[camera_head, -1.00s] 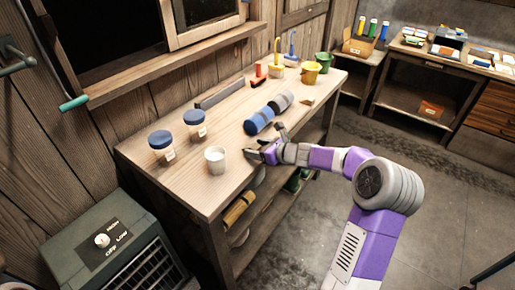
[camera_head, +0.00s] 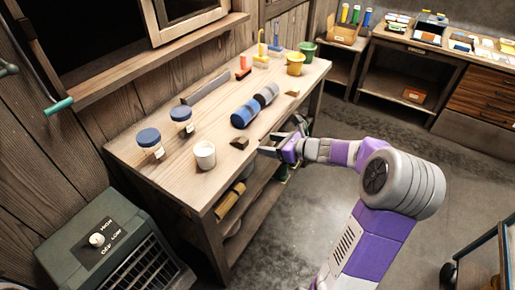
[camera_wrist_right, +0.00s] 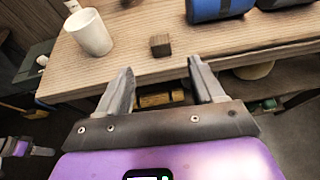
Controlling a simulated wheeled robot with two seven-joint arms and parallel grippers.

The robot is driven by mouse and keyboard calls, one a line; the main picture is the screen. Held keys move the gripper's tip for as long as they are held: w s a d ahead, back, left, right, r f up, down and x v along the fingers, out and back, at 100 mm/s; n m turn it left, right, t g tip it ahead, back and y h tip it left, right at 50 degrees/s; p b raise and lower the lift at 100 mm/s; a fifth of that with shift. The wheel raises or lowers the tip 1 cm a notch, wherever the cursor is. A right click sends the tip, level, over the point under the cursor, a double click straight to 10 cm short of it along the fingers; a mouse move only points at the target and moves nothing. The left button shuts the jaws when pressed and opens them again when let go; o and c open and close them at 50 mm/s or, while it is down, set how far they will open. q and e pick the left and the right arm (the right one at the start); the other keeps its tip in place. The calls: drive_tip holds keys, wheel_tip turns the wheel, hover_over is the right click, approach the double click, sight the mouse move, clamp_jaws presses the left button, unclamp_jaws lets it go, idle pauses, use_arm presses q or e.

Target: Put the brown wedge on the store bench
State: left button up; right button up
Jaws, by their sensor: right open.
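A small dark brown block, which looks like the brown wedge (camera_head: 239,143), lies on the wooden bench (camera_head: 205,185) near its front edge, right of the white cup. It also shows in the right wrist view (camera_wrist_right: 160,45), ahead of the fingers. My right gripper (camera_head: 283,141) is open and empty, just off the bench's front edge and apart from the wedge. In the right wrist view the two fingers (camera_wrist_right: 160,72) are spread, with the wedge beyond the gap. I cannot tell which bench is the store bench.
A lighter brown piece (camera_head: 292,93) lies farther back. Another bench (camera_head: 425,50) with trays stands at the back right. The floor between is clear.

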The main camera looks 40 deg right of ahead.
drive_tip(key=s+a+f+n+g+y, duration=0.1)
drive_tip(key=s+a+f+n+g, duration=0.35)
drive_tip(key=a+f, duration=0.55)
drive_tip(key=s+a+f+n+g, duration=0.35)
drive_tip(key=a+f+n, duration=0.25)
drive_tip(key=f, duration=0.7)
drive_tip(key=s+a+f+n+g, duration=0.2)
drive_tip(key=s+a+f+n, duration=0.4)
drive_tip(key=n, duration=0.3)
drive_tip(key=s+a+f+n+g+h, duration=0.1)
drive_tip(key=s+a+f+n+g, duration=0.1)
drive_tip(key=s+a+f+n, duration=0.4)
drive_tip(key=a+n, duration=0.3)
drive_tip(key=n, duration=0.1)
drive_tip(key=shift+s, duration=0.35)
drive_tip(key=shift+r, duration=0.15)
drive_tip(key=shift+r+p, duration=0.4)
drive_tip(key=shift+p, duration=0.1)
drive_tip(key=shift+c, duration=0.3)
